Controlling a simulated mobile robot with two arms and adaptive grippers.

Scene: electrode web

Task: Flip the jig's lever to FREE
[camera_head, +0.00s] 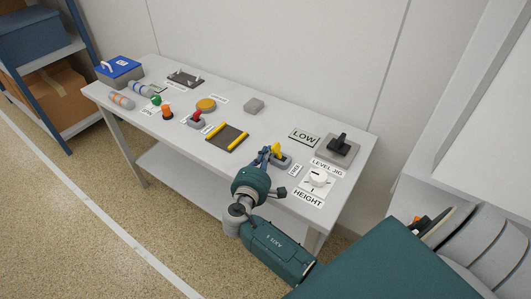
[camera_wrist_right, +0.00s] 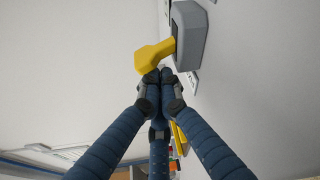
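The jig's yellow lever (camera_head: 276,149) rises from a small grey base (camera_head: 283,163) near the table's front edge, by a label reading FREE (camera_head: 295,170). My right gripper (camera_head: 264,154) is just left of the lever. In the right wrist view, the yellow lever (camera_wrist_right: 153,57) sticks out left from its grey base (camera_wrist_right: 190,35). There the blue-sleeved fingers of my right gripper (camera_wrist_right: 160,77) come together at the lever's end, with nothing clearly between them. I cannot tell whether they touch it. My left gripper is out of view.
The level jig (camera_head: 338,149), a LOW sign (camera_head: 304,137) and a white HEIGHT knob (camera_head: 319,178) are close by on the right. A dark pad with yellow bars (camera_head: 227,138), a red lever (camera_head: 197,117) and several small parts lie left. Shelving stands far left.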

